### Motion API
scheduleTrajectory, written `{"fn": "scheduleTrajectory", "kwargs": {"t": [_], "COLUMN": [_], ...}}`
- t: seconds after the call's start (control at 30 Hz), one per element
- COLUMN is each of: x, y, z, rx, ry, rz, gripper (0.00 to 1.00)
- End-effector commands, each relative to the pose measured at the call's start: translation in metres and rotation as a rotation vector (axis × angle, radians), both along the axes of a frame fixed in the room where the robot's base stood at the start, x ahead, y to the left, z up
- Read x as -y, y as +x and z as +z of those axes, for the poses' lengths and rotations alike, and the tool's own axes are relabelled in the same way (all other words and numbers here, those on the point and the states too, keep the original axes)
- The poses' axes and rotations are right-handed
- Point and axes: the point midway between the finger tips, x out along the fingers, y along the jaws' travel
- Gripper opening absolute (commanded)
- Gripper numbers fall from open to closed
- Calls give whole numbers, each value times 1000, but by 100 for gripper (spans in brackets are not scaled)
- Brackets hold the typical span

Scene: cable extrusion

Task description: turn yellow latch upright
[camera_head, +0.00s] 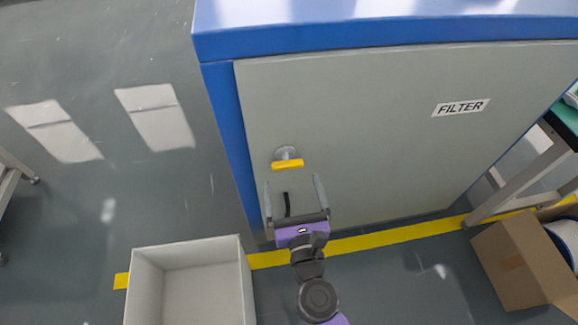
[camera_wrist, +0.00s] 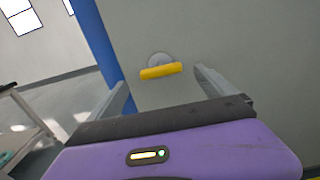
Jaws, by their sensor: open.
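The yellow latch (camera_head: 287,165) is a short bar on a round grey mount, set on the grey door (camera_head: 370,130) of a blue cabinet, near the door's left edge. It lies about horizontal. In the wrist view the latch (camera_wrist: 161,71) shows ahead, between the two fingers and tilted slightly up to the right. My gripper (camera_head: 292,182) is open and empty, with its fingers spread wide. In the head view it is just below the latch. The wrist view shows a gap between my gripper (camera_wrist: 160,82) and the latch; contact is not visible.
The blue cabinet (camera_head: 228,140) has a FILTER label (camera_head: 460,107) on its door. An open white box (camera_head: 190,243) stands on the floor at lower left. A cardboard box (camera_head: 525,262) and a table leg (camera_head: 525,180) are at the right.

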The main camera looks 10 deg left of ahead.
Motion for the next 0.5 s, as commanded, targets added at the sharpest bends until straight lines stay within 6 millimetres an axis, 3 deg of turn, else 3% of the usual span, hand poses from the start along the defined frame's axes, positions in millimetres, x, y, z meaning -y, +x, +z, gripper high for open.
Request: {"fn": "scheduleTrajectory", "kwargs": {"t": [0.2, 0.5], "x": [-9, -15], "y": [34, 53], "z": [1, 1], "rx": [2, 2], "ry": [0, -2], "rz": [-2, 0], "gripper": [95, 95]}}
